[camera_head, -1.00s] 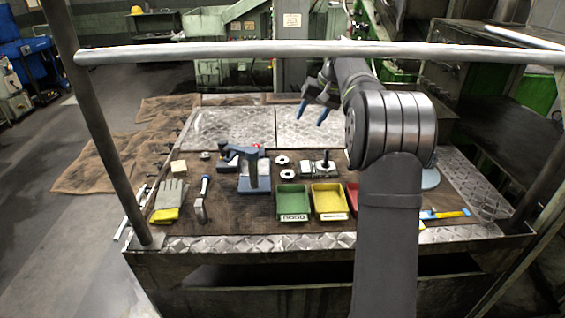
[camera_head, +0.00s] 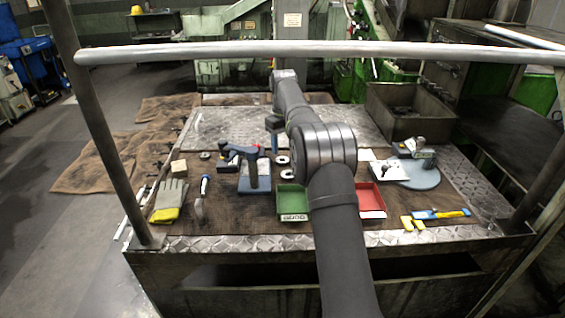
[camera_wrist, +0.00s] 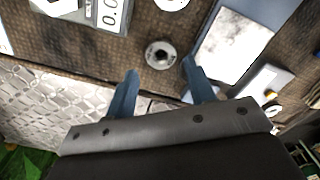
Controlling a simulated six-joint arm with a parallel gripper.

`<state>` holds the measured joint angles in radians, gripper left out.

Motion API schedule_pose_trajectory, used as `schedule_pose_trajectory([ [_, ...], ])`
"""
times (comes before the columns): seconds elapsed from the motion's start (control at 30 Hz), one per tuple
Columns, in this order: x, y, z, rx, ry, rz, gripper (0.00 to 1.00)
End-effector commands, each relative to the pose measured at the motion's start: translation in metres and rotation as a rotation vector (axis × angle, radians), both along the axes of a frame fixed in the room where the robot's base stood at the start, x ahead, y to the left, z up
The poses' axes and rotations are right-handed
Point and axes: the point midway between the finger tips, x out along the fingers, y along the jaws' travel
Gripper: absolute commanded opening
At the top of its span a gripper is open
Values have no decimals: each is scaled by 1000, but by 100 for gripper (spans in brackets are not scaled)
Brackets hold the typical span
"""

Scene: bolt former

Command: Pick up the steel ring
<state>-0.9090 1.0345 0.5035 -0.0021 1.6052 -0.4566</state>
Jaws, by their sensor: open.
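A round steel ring with a centre hole (camera_wrist: 160,54) lies on the brown mat, just beyond and between my fingertips in the wrist view. In the head view a ring (camera_head: 282,160) shows beside my arm, with a second ring (camera_head: 287,174) nearer the camera. That second one is cut by the top edge of the wrist view (camera_wrist: 171,4). Another small ring (camera_head: 206,155) lies further left. My gripper (camera_wrist: 163,88) is open and empty, its two blue fingers apart above the mat. In the head view it is small and partly hidden by my arm.
A blue-based stand (camera_head: 254,178) stands close left of the rings; its plate (camera_wrist: 236,45) is near one finger. A gauge block (camera_wrist: 108,14) lies on the other side. Green (camera_head: 292,203) and red (camera_head: 371,197) trays lie in front. A grey bin (camera_head: 425,128) stands at right.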

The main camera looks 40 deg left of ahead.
Motion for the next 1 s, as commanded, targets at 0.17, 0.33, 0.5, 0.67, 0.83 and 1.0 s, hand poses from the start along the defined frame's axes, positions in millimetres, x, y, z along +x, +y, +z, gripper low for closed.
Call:
schedule_pose_trajectory([
  [0.17, 0, -1, -24, -1, 2, -1, 50],
  [0.33, 0, 0, -46, 1, 1, -2, 50],
  [0.5, 0, 0, -52, 2, 1, -2, 50],
  [0.67, 0, 0, -52, 2, 1, -2, 46],
  [0.83, 0, 0, -51, 3, 0, -3, 12],
  [1.0, 0, 0, -51, 3, 0, -3, 12],
])
